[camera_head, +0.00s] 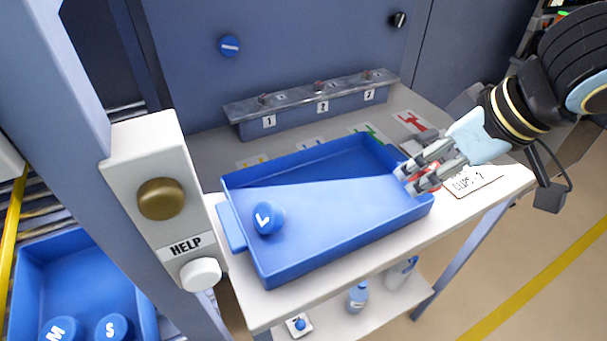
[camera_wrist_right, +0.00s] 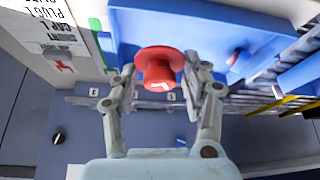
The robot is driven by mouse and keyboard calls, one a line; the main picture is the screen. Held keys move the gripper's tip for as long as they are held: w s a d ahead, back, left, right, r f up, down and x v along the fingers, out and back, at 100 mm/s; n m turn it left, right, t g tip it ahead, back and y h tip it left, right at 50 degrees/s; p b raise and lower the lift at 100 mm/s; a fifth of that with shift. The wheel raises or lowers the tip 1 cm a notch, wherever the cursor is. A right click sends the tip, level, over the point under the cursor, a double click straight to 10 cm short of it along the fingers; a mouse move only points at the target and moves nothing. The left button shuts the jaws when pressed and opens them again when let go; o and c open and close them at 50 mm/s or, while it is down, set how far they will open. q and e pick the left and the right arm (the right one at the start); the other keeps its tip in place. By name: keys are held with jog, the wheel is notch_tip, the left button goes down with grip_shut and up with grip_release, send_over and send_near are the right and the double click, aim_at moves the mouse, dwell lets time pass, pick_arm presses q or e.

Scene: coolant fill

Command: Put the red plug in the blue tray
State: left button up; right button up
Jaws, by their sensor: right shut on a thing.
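The red plug (camera_wrist_right: 160,66) is held between the fingertips of my right gripper (camera_wrist_right: 160,80), its round face toward the wrist camera. In the head view my right gripper (camera_head: 415,177) is at the right end of the blue tray (camera_head: 350,242), and its fingers mostly hide the plug. The gripper is shut on the plug. The blue tray, also in the wrist view (camera_wrist_right: 205,25), stands on the white table and holds a round blue cap marked L (camera_head: 267,218). I cannot tell the plug's exact height over the tray. My left gripper is not in view.
A white post with a HELP label (camera_head: 186,246) and a brass knob (camera_head: 161,199) stands left of the tray. A numbered metal rack (camera_head: 315,103) is behind it. A second blue bin (camera_head: 80,275) with blue caps is at lower left. Bottles stand on the lower shelf.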

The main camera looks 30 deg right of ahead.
jog(key=shift+w+f+b, duration=0.25)
jog(key=shift+w+b, duration=0.1)
jog(key=b, duration=0.6)
send_near(350, 183)
jog(key=w+b, duration=0.1)
jog(key=w+f+b, duration=0.1)
jog(key=shift+w+a, duration=0.15)
jog(key=shift+w, duration=0.1)
jog(key=shift+w+f, duration=0.15)
jog(key=shift+f, duration=0.05)
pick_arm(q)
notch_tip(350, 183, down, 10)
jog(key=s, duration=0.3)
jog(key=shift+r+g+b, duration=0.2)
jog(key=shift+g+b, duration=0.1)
pick_arm(e)
jog(key=shift+f, duration=1.95)
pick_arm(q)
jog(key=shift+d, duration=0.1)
pick_arm(e)
jog(key=shift+f, duration=0.15)
jog(key=o, duration=0.8)
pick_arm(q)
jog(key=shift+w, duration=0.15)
